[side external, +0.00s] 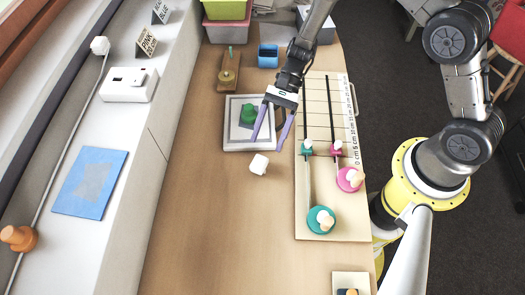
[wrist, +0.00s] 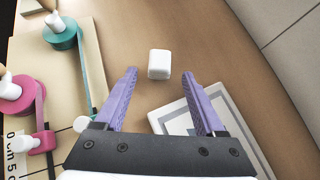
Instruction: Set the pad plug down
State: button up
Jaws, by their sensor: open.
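A small white block with rounded edges (side external: 259,164), likely the pad plug, sits on the wooden table just in front of the framed pad. It also shows in the wrist view (wrist: 159,64), ahead of my fingertips and apart from them. My gripper (side external: 268,144) has two purple fingers, spread apart with nothing between them. In the wrist view my gripper (wrist: 160,74) points toward the block. The white-framed pad (side external: 235,146) bears a green object (side external: 249,114) on its grey centre; my fingers pass over its right side.
To the right lies a wooden board (side external: 325,190) with a ruler, two cords, a teal spool (side external: 314,226) and a pink spool (side external: 346,184). The table's near left is clear.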

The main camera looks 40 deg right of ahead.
jog(key=d+r+n+t+h, duration=0.15)
jog(key=d+r+n, duration=0.35)
jog(key=r, duration=0.7)
jog(key=s+d+r+n+t+h, duration=0.8)
jog(key=s+d+r, duration=0.4)
jog(key=s+r, duration=0.3)
jog(key=shift+s+d+r+n, duration=0.3)
jog(key=shift+s+r, duration=0.1)
jog(key=shift+s, duration=0.75)
